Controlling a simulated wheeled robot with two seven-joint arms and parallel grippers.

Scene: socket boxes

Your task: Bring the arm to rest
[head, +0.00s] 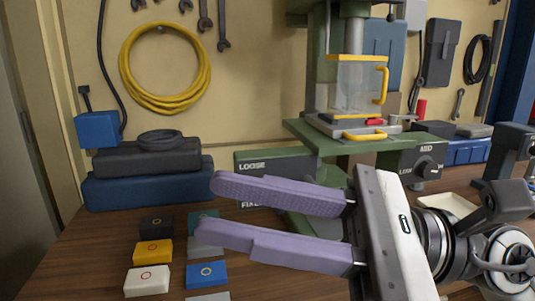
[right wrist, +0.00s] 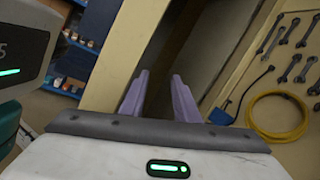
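My right gripper (head: 208,211) reaches in from the right in the head view, its two purple fingers pointing left above the table. The fingers are apart with nothing between them. In the right wrist view the fingers (right wrist: 158,88) are also apart and empty, facing a beige post and a dark gap. Small blocks lie on the table below the fingertips: a yellow one (head: 152,251), a white one (head: 147,281), a blue one (head: 206,274) and a black one (head: 157,227). A grey and a teal block are partly hidden by the fingers. My left gripper is not in view.
A green drill press (head: 335,131) with a clear guard stands behind my right gripper. A green box marked LOOSE (head: 262,163) is partly covered by the upper finger. Dark and blue toolboxes (head: 150,188) stand at the back left. A yellow cable coil (head: 124,68) hangs on the wall.

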